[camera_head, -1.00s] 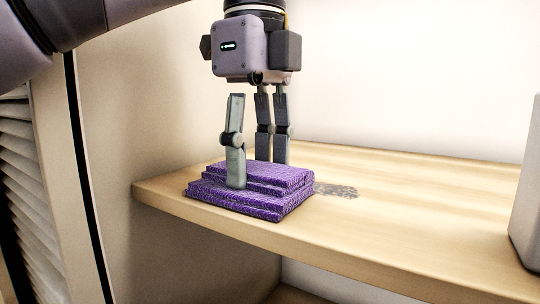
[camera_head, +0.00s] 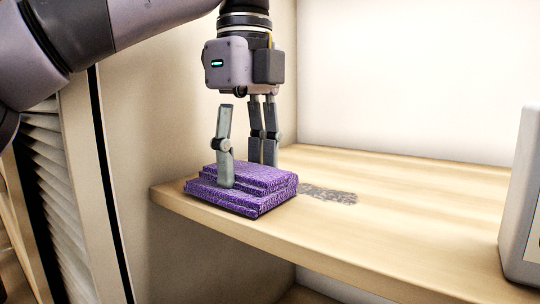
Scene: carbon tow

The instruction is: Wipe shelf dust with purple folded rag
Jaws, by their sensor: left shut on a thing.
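The purple folded rag (camera_head: 245,192) lies on the wooden shelf (camera_head: 400,205) near its left front corner. My left gripper (camera_head: 244,172) points down from above and is shut on the rag, with one finger at the front and two at the back. A grey patch of dust (camera_head: 330,194) lies on the shelf just right of the rag. Part of the patch may be hidden behind the rag. My right gripper is not in view.
A grey box-like object (camera_head: 522,200) stands on the shelf at the right edge. A side wall (camera_head: 170,120) rises left of the shelf, with a louvred panel (camera_head: 58,200) further left. The shelf between dust and box is clear.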

